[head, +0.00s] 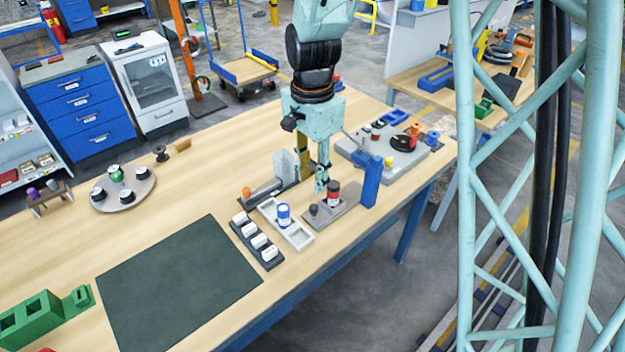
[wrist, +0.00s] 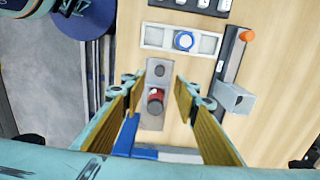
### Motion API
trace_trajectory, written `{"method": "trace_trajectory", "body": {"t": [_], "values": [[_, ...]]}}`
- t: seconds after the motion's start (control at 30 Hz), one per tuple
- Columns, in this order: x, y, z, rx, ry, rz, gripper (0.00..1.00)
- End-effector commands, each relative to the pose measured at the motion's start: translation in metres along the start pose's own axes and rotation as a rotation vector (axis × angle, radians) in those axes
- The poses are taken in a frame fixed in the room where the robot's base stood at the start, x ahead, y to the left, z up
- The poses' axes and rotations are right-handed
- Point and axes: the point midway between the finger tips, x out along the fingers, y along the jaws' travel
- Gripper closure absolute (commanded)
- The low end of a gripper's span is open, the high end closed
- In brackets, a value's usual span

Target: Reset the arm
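My gripper (head: 313,185) hangs fingers-down over the right part of the wooden table in the head view. In the wrist view my gripper (wrist: 159,84) has its two fingers spread well apart, with nothing held between them. Below and between the fingers is a small grey stand (wrist: 157,72) with a red-and-black cylinder (wrist: 155,97) on it. In the head view this cylinder (head: 333,193) stands upright just right of the fingertips, on the grey stand (head: 318,221). I cannot tell the exact height of the fingertips above the table.
A blue upright block (head: 371,182) stands close right of my gripper. A white tray (head: 296,234) with a blue-and-white spool (head: 284,211) lies in front. A grey device (head: 350,149) with a black disc is behind. The dark mat (head: 180,285) is bare.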

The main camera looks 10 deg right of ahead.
Motion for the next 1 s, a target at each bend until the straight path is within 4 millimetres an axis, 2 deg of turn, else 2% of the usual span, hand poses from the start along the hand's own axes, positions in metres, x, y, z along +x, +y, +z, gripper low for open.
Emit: {"method": "trace_trajectory", "body": {"t": [0.63, 0.77, 1.0], "values": [[-0.003, 0.001, 0.0, -0.005, 0.001, -0.003, 0.72], [-0.011, 0.006, -0.001, -0.022, 0.004, -0.009, 0.72], [-0.039, 0.023, -0.002, -0.083, 0.013, -0.029, 0.72]]}}
